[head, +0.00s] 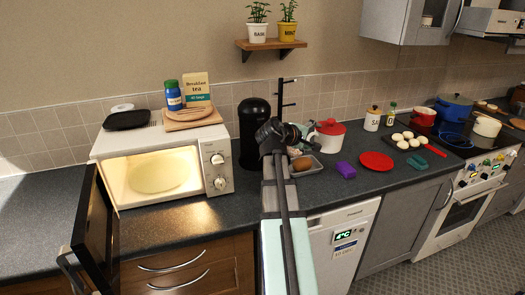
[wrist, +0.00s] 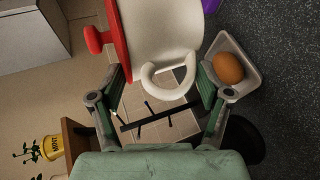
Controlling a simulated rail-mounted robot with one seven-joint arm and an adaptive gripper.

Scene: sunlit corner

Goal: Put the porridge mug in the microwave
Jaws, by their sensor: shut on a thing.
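A cream-white vessel with a red lid and a loop handle, which I take for the porridge mug (head: 329,144), is right of my gripper (head: 305,136) in the head view. In the wrist view the mug (wrist: 164,30) lies sideways between my fingers (wrist: 166,82), its handle towards me. My gripper is shut on it; the exact contact points are partly hidden. I cannot tell whether its base touches the counter. The microwave (head: 218,143) is at the left, its door (head: 97,225) swung open, the lit inside and round turntable (head: 158,173) bare.
A tray with a brown egg-like item (head: 302,163) is beside the mug. A black canister (head: 254,130) and a dark rack (head: 282,95) stand between the microwave and mug. A purple sponge (head: 346,170) and red plate (head: 377,161) lie to the right. The open door juts forward.

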